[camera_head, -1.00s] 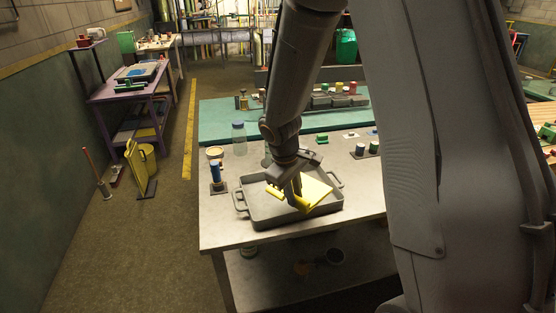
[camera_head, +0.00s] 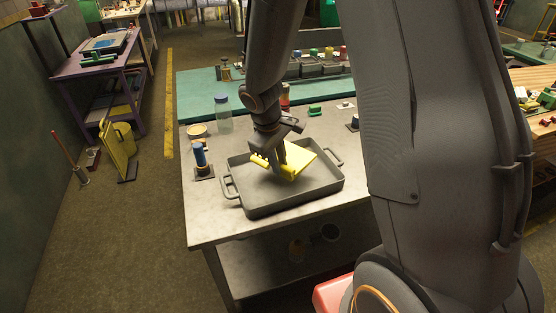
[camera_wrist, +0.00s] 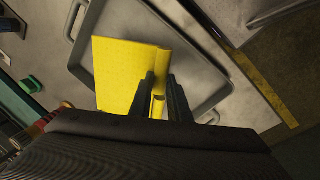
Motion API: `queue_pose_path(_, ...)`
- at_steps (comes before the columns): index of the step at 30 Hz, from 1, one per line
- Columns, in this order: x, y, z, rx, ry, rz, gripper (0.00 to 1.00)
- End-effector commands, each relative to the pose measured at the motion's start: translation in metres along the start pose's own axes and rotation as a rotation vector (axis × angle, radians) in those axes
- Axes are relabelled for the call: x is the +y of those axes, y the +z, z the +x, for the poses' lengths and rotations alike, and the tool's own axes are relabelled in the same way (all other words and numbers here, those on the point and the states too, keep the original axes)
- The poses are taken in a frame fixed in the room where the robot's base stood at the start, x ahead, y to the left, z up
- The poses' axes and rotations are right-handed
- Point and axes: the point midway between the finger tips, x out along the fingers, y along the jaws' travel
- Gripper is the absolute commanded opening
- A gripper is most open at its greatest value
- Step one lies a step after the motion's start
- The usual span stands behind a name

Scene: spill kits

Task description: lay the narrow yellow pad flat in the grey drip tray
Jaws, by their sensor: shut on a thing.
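The grey drip tray (camera_head: 262,207) stands on the light worktop, with a looped handle at each side. The yellow pad (camera_head: 303,154) is over the inside of the tray and looks tilted, with one edge pinched up. My gripper (camera_head: 284,169) is above the tray and shut on that edge. In the wrist view the pad (camera_wrist: 122,73) spreads left of my gripper (camera_wrist: 162,84), and a folded strip shows at the fingers. The tray (camera_wrist: 201,68) lies behind the pad. I cannot tell whether the pad touches the tray floor.
A blue roll on a dark stand (camera_head: 201,160), a shallow round tub (camera_head: 197,131) and a clear blue-capped jar (camera_head: 223,115) stand left of and behind the tray. Small bins (camera_head: 308,66) line the green bench behind. The worktop's front left (camera_head: 212,217) is bare.

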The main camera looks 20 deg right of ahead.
Motion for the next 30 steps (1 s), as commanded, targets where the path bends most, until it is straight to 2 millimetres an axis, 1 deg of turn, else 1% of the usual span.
queue_pose_path(1, -0.002, -0.001, 0.009, -0.001, 0.0, 0.0, 0.0)
queue_pose_path(3, -0.004, -0.001, 0.017, -0.001, -0.001, 0.0, 0.0)
queue_pose_path(15, -0.014, -0.002, 0.058, 0.0, -0.001, 0.001, 0.0)
queue_pose_path(18, -0.016, -0.002, 0.066, 0.0, -0.001, 0.001, 0.0)
queue_pose_path(23, -0.017, -0.002, 0.071, 0.001, 0.0, 0.0, 0.0)
queue_pose_path(30, -0.017, -0.001, 0.07, 0.001, 0.0, 0.0, 0.0)
